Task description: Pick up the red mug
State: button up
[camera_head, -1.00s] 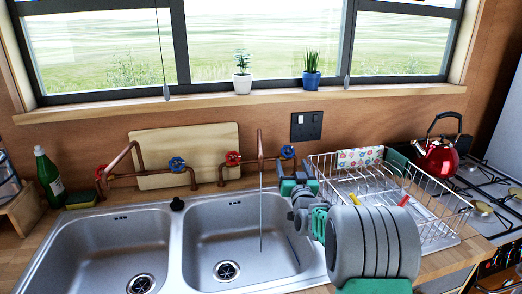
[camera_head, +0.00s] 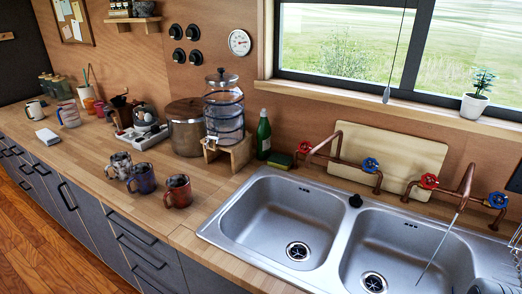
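The red mug (camera_head: 178,191) stands upright on the wooden counter, left of the sink and near the counter's front edge. It is a dark red, mottled mug with its handle toward the left. A blue mug (camera_head: 141,179) stands just left of it, and a grey mottled mug (camera_head: 118,165) stands farther left. My gripper is not in view.
The double sink (camera_head: 290,228) lies right of the mugs. Behind them stand a brown pot (camera_head: 186,130), a glass dispenser (camera_head: 224,110) on a wooden stand and a green bottle (camera_head: 264,136). The counter (camera_head: 205,185) between the red mug and sink is clear.

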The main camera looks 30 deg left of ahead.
aim_at(178, 185)
jog(key=k, duration=0.5)
jog(key=z, duration=1.4)
jog(key=i, duration=0.45)
jog(key=u, duration=3.7)
jog(key=i, duration=0.4)
jog(key=u, duration=0.9)
jog(key=i, duration=0.8)
jog(key=u, duration=0.05)
